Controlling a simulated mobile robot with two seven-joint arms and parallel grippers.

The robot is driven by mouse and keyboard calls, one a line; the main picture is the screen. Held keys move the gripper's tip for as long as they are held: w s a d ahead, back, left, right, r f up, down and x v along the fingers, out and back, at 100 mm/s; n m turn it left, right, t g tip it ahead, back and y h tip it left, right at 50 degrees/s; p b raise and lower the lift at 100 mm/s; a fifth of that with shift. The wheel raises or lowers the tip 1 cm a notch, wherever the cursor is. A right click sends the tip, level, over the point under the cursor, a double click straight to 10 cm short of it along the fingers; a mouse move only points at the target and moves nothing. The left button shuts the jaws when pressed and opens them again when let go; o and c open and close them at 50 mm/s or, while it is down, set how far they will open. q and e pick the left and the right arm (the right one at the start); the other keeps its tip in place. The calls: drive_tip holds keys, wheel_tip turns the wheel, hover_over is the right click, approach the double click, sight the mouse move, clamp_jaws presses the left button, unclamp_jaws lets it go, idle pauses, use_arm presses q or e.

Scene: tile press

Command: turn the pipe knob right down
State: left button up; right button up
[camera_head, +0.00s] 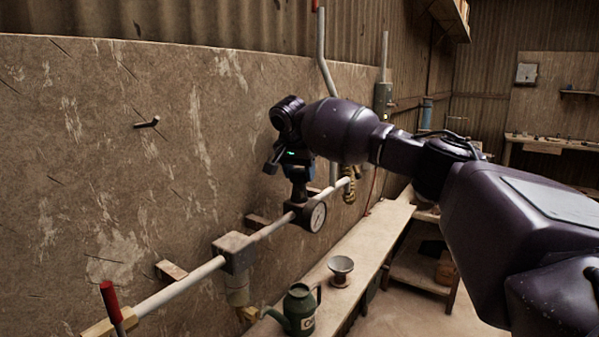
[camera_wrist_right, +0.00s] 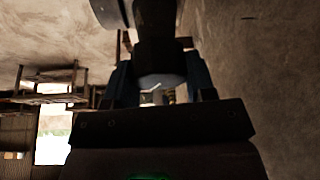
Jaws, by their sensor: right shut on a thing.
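The pipe (camera_head: 190,280) runs along the wall panel. A dark knob (camera_head: 298,194) stands up from the pipe beside a round gauge (camera_head: 317,217). My right gripper (camera_head: 299,177) points down at the knob from above and is shut on it. In the right wrist view the dark knob (camera_wrist_right: 160,50) sits between the blue fingers of my right gripper (camera_wrist_right: 160,82). The fingers hide part of the knob, and its turn angle cannot be told. My left gripper is in neither view.
A red-handled lever (camera_head: 109,295) stands at the pipe's near end. Below the pipe, a bench (camera_head: 372,235) carries a green oil can (camera_head: 300,308) and a metal funnel (camera_head: 341,268). A small peg (camera_head: 148,123) sticks out of the wall. Open floor shows at right.

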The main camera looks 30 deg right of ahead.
drive_tip(key=shift+n, duration=0.3)
drive_tip(key=n, duration=0.2)
drive_tip(key=n+t+y, duration=0.1)
drive_tip(key=n, duration=0.1)
drive_tip(key=shift+n+y, duration=0.3)
drive_tip(key=shift+n, duration=0.1)
drive_tip(key=n+y, duration=0.1)
drive_tip(key=n, duration=0.2)
drive_tip(key=n+t+y, duration=0.1)
drive_tip(key=n, duration=0.2)
drive_tip(key=n+y, duration=0.1)
drive_tip(key=n, duration=0.2)
drive_tip(key=n+y, duration=0.1)
drive_tip(key=n, duration=0.1)
drive_tip(key=shift+a+n+g, duration=0.1)
drive_tip(key=shift+n+g, duration=0.2)
drive_tip(key=shift+n, duration=0.1)
drive_tip(key=n+y, duration=0.1)
drive_tip(key=n, duration=0.1)
drive_tip(key=n+g+y, duration=0.1)
drive_tip(key=n, duration=0.2)
drive_tip(key=shift+n+g, duration=0.3)
drive_tip(key=o, duration=0.9)
drive_tip(key=shift+o, duration=0.2)
